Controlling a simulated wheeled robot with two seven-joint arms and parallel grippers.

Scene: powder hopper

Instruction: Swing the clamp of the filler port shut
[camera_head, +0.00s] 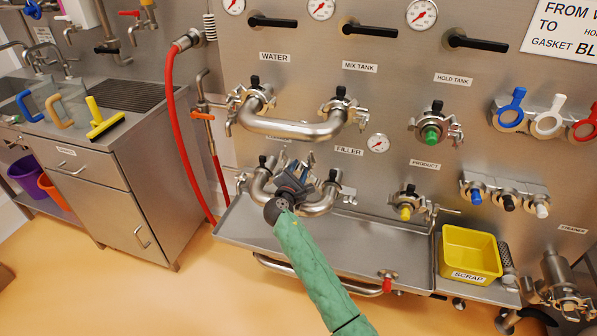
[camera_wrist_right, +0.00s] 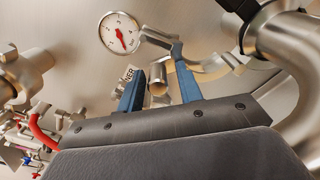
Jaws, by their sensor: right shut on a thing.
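The FILLER label (camera_head: 349,151) is on the steel panel above the right end of a curved steel pipe (camera_head: 318,208). My right gripper (camera_head: 295,178) is in front of this pipe, at its middle, and hides part of it. In the right wrist view its two blue fingers (camera_wrist_right: 158,88) are on either side of a small steel part, which I take to be part of the filler port's clamp (camera_wrist_right: 205,66). The clamp's bent arms reach beyond the fingers towards the panel. How far the clamp stands open is hard to tell. My left gripper is not in view.
A similar steel pipe bend (camera_head: 290,128) is just above. A round gauge (camera_head: 378,143) is to the right of the label. A steel drip tray (camera_head: 400,245) runs below, with a yellow scrap bin (camera_head: 470,253) at its right. A red hose (camera_head: 172,120) hangs at left.

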